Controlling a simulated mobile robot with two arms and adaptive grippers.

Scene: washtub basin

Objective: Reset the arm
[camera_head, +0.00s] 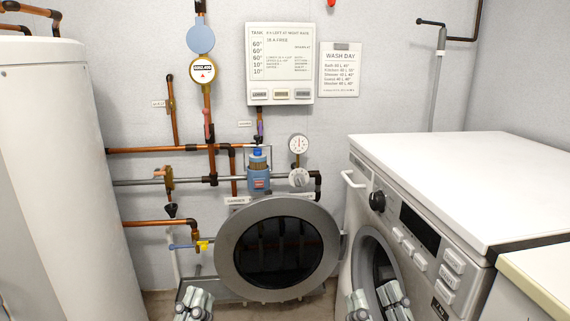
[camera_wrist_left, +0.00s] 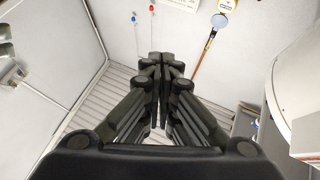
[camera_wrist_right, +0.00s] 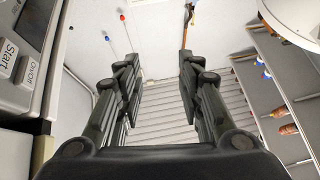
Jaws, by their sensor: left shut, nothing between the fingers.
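My left gripper (camera_head: 194,302) is low in the head view, left of the round washer door. In the left wrist view its fingers (camera_wrist_left: 163,62) are together with nothing between them. My right gripper (camera_head: 376,300) is low in front of the washing machine's opening. Neither gripper holds anything. Most of both arms is outside the head view.
The washing machine (camera_head: 455,180) stands at right with its round door (camera_head: 226,250) swung open to the left, between my grippers. A white tank (camera_head: 60,150) stands at left. Copper pipes (camera_head: 160,149) and a blue-topped unit (camera_head: 258,178) line the back wall. A counter edge (camera_head: 540,280) is at lower right.

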